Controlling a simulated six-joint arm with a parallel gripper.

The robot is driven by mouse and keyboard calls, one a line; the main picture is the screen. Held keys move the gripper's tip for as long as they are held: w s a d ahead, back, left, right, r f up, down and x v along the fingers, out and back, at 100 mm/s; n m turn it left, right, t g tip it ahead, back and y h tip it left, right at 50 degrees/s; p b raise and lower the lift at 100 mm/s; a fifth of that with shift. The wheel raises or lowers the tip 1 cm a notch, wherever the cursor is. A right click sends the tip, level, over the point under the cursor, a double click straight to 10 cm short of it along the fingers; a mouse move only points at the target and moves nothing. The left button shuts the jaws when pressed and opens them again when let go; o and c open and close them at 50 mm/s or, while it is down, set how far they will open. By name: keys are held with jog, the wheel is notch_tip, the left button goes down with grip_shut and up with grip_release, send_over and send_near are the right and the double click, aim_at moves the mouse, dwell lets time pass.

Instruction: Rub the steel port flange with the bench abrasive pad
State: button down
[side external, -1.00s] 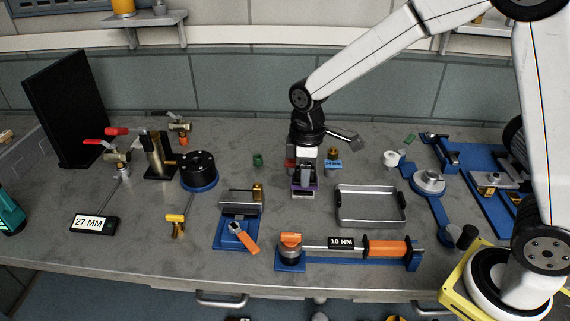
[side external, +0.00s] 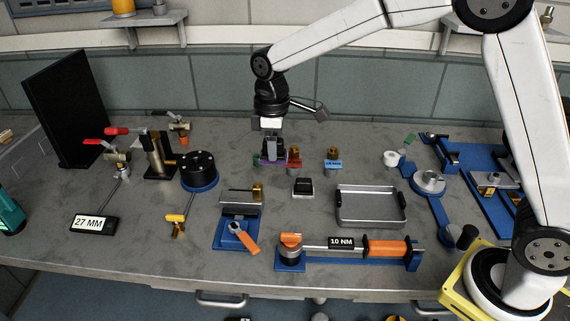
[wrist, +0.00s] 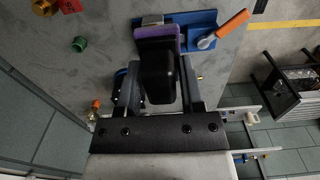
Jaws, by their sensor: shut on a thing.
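My gripper (side external: 272,152) is shut on the abrasive pad (side external: 268,163), which has a purple face and a black grip. It is held above the bench, near the middle. In the wrist view the black grip sits between the fingers, and the purple pad (wrist: 158,32) shows beyond it. A round steel flanged piece (side external: 429,181) sits on a blue mount at the right, well apart from my gripper. It looks like the port flange, but I cannot be certain.
A small black-and-white block (side external: 303,187) stands just right of my gripper. A steel tray (side external: 371,207) lies beyond it. A torque wrench (side external: 350,248) lies in front.

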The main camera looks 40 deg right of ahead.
send_over(237, 197)
jog(key=shift+w, duration=0.6)
jog(key=shift+a+f, duration=0.2)
jog(key=shift+f, duration=1.2)
jog(key=shift+a+f, duration=0.2)
jog(key=shift+f, duration=1.2)
jog(key=shift+s+f, duration=0.1)
jog(key=shift+f, duration=0.1)
jog(key=shift+f, duration=3)
jog(key=shift+f, duration=0.85)
jog(key=shift+s+d, duration=0.45)
